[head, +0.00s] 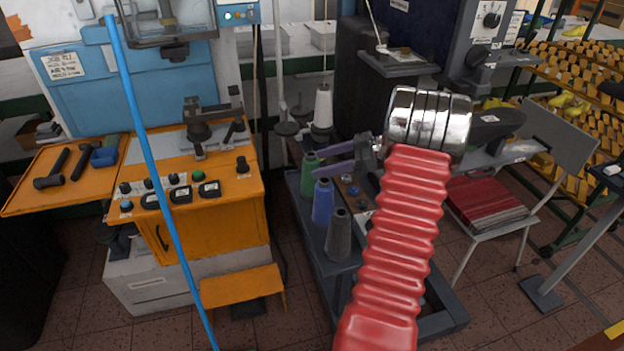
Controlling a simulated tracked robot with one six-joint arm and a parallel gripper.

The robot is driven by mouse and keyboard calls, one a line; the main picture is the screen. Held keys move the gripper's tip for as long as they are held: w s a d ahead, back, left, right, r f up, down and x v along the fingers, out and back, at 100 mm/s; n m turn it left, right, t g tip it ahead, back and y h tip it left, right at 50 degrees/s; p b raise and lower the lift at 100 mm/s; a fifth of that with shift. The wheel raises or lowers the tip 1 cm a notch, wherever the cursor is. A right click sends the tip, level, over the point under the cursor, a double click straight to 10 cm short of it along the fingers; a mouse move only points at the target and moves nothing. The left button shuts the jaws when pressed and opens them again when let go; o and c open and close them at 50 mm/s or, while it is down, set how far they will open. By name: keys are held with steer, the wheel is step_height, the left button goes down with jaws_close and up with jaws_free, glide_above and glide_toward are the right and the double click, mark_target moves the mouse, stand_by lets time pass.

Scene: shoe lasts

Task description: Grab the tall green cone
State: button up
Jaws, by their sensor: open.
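The tall green cone (309,183) is a spool standing upright at the back left of a dark low stand, left of my arm. My gripper (317,162) has two purple fingers pointing left. They are open, one above the other in the picture, with their tips at the upper right of the green cone. The lower finger overlaps the cone's upper part in the picture. I cannot tell whether they touch. No held thing shows between the fingers.
A blue cone (322,203) and a dark grey cone (338,236) stand in front of the green one. A white cone (323,106) is behind. An orange machine (215,240) stands left, a chair (487,200) right. A blue pole (150,160) crosses the left side.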

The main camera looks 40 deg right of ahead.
steer(key=shift+x, duration=1.35)
steer(key=shift+x, duration=2.55)
steer(key=c, duration=1.3)
